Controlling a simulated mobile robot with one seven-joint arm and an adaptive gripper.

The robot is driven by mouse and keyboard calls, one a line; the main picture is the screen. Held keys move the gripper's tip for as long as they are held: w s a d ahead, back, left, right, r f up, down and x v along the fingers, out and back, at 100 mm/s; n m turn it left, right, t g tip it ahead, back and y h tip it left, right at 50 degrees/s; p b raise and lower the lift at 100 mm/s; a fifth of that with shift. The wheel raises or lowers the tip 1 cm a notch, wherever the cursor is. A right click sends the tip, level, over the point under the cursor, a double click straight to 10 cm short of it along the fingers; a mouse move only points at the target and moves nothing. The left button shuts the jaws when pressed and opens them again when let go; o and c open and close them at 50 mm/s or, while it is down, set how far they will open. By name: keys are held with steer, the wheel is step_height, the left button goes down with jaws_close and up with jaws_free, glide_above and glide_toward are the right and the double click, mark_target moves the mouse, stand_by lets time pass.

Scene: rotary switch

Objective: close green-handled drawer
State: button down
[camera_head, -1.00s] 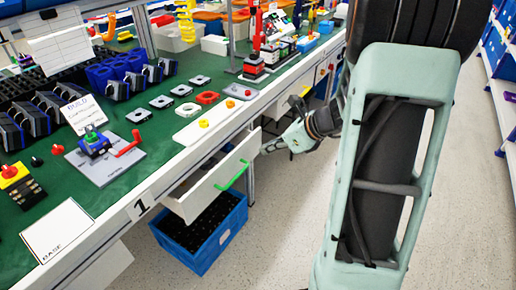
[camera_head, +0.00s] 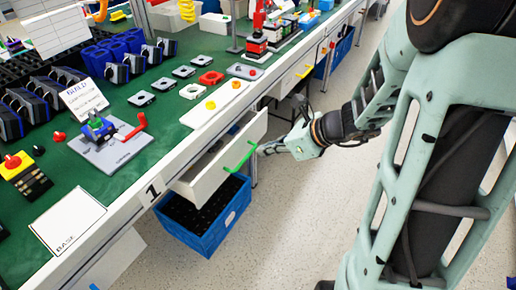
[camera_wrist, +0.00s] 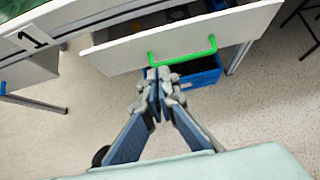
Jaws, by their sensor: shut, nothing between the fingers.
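The drawer with the green handle stands pulled out from under the workbench. Its white front (camera_head: 218,172) carries the green handle (camera_head: 240,159), and both also show in the wrist view, as the drawer front (camera_wrist: 120,56) and the handle (camera_wrist: 182,57). My gripper (camera_head: 262,151) is shut and empty, close to the right end of the drawer front in the head view. In the wrist view my gripper's fingertips (camera_wrist: 160,76) lie just below the handle in the picture. I cannot tell whether they touch the handle or the drawer.
A blue crate (camera_head: 204,240) stands on the floor under the drawer. The green-topped workbench (camera_head: 150,205) holds several parts. Another drawer with a yellow handle (camera_head: 305,72) sits further along the bench. The floor (camera_head: 300,220) in front is clear.

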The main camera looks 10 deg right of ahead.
mark_target(227, 153)
steer(key=shift+w+a+r+b+x, duration=0.3)
steer(key=shift+b+x, duration=0.3)
steer(key=shift+x, duration=1.35)
steer(key=shift+w+a+r+b+x, duration=0.1)
steer(key=shift+a+r+b+x, duration=0.4)
steer(key=shift+x, duration=1.5)
steer(key=shift+w+d+r+b+x, duration=0.15)
steer(key=shift+b+x, duration=0.6)
steer(key=shift+x, duration=1.2)
steer(key=shift+a, duration=0.15)
